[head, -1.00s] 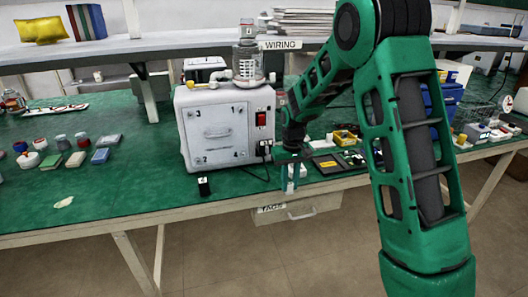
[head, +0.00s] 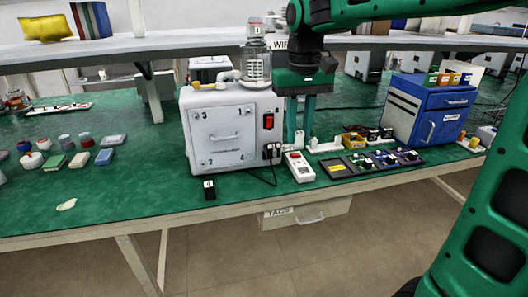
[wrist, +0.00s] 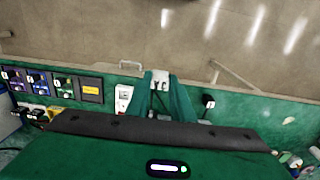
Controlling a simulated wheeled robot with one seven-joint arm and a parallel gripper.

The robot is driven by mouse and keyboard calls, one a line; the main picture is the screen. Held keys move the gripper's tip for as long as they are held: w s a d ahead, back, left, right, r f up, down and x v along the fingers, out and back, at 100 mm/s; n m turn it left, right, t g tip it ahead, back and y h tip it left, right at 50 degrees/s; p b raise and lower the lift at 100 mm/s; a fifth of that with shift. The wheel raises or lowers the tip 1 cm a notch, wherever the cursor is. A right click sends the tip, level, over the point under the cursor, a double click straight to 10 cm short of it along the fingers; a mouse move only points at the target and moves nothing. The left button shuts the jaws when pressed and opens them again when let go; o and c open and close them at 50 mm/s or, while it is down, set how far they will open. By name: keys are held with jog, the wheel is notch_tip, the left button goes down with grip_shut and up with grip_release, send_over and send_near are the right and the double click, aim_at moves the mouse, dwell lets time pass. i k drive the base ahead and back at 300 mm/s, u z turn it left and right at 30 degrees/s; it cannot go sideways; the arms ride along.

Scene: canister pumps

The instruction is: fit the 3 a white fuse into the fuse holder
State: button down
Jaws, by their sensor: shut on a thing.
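My gripper (head: 299,142) points down beside the right side of the white pump unit (head: 222,130), above the bench. In the wrist view its two green fingers (wrist: 160,88) are closed on a small white piece (wrist: 160,77) with dark marks. It looks like the white fuse, but I cannot read a rating on it. A white strip with upright ends (head: 325,148) lies just right of the fingers. I cannot tell for certain whether it is the fuse holder.
A white device with a red button (head: 299,167) lies in front of the fingers. Right of it is a dark tray (head: 337,168) of panels, then a blue cabinet (head: 430,108). The shelf (head: 385,41) is close above.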

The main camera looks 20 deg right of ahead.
aim_at(272, 150)
jog(key=i, duration=0.85)
jog(key=z, duration=0.05)
